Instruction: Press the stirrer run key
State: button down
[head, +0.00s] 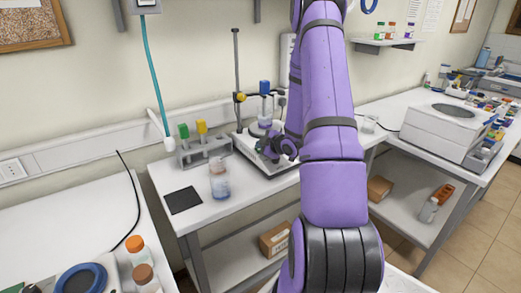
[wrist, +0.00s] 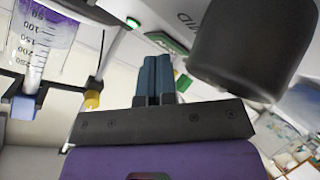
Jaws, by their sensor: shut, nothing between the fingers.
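The stirrer (head: 262,158) is a white plate unit on the middle bench, with an upright rod and a clamped vessel (head: 265,108) over it. In the wrist view its white front panel (wrist: 196,20) shows a large dark knob (wrist: 255,50), a green display (wrist: 166,42), a small lit green lamp (wrist: 132,22) and a small green key-like patch (wrist: 183,83). I cannot tell for sure that this patch is the run key. My gripper (wrist: 157,58) is shut and empty, its fingertips close to the panel beside the knob. Contact cannot be told. In the head view my gripper (head: 283,148) is at the stirrer's front.
A beaker (head: 220,182) of bluish liquid, a dark mat (head: 183,200) and a rack (head: 203,150) with green- and yellow-topped items stand left of the stirrer. A small clear glass (head: 369,123) is to the right. The clamped vessel (wrist: 42,45) is close on the left in the wrist view.

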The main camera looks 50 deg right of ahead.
jog(key=shift+r, duration=0.1)
dwell(0.3)
jog(key=shift+s+r, duration=0.3)
jog(key=shift+r, duration=0.35)
jog(key=shift+r, duration=0.1)
jog(key=shift+s+a+r, duration=0.1)
jog(key=shift+s+r, duration=0.15)
jog(key=shift+r, duration=0.5)
jog(key=shift+s+a+r, duration=0.1)
jog(key=shift+s+r, duration=0.2)
jog(key=shift+r, duration=0.45)
jog(key=shift+s+a+r, duration=0.1)
jog(key=shift+s+r, duration=0.15)
jog(key=shift+r, duration=0.5)
jog(key=shift+r, duration=0.1)
jog(key=s+a+r+m+g+h, duration=0.25)
jog(key=a+r+m+g, duration=0.2)
jog(key=a+r, duration=1.2)
jog(key=s+a+r+m+g+y, duration=0.1)
jog(key=s+a+r, duration=0.3)
jog(key=s+a, duration=0.5)
jog(key=s+a+r+m+g+y, duration=0.2)
jog(key=s+a+r+m, duration=0.1)
jog(key=s+a, duration=0.6)
jog(key=s+r, duration=0.1)
jog(key=s, duration=0.3)
jog(key=shift+s, duration=0.15)
